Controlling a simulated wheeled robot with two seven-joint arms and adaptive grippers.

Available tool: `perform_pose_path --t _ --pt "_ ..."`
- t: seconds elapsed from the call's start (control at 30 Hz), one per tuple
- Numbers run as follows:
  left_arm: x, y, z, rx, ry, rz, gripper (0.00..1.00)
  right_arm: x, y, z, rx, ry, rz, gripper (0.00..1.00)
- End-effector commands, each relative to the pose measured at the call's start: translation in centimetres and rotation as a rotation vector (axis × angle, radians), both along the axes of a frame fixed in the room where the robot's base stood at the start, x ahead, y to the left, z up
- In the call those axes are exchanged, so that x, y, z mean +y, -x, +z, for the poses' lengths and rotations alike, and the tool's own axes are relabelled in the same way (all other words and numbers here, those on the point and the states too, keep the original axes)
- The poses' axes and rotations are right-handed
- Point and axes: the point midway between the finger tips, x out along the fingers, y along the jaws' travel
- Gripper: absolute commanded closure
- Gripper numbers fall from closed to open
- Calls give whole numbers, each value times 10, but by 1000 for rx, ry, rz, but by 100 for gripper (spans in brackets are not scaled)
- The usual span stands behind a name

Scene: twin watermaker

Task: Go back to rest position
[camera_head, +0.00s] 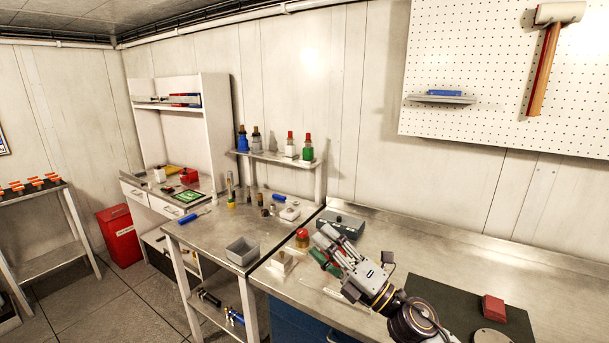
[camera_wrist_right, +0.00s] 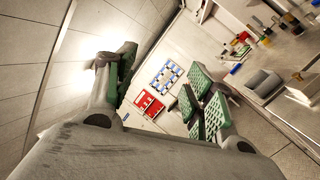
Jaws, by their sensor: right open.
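My right gripper (camera_head: 324,246) reaches in from the lower right in the head view, over the metal workbench (camera_head: 440,262). Its fingers point up and to the left, near a grey box-like device (camera_head: 342,224) on the bench. In the right wrist view the green-padded fingers of my right gripper (camera_wrist_right: 160,92) stand wide apart. Only the distant room shows between them, so it is open and empty. My left gripper is not in view.
A grey bin (camera_head: 242,250) and a red-capped jar (camera_head: 302,238) stand left of my right gripper. A dark mat (camera_head: 460,304) with a red block (camera_head: 493,308) lies to the right. A shelf (camera_head: 275,157) holds several bottles. The bench's back right is clear.

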Motion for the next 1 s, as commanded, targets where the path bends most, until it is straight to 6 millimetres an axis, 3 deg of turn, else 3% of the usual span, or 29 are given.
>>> perform_pose_path --t 0.2,0.47,0.77,1.0 --pt "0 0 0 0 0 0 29 -34 -14 -6 177 -219 -138 47" --pt "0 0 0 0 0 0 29 -81 -26 -37 414 -453 -309 47" --pt "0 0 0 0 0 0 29 -131 -20 -100 713 -686 -514 47" --pt "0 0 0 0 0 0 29 -161 5 -163 970 -842 -680 47"
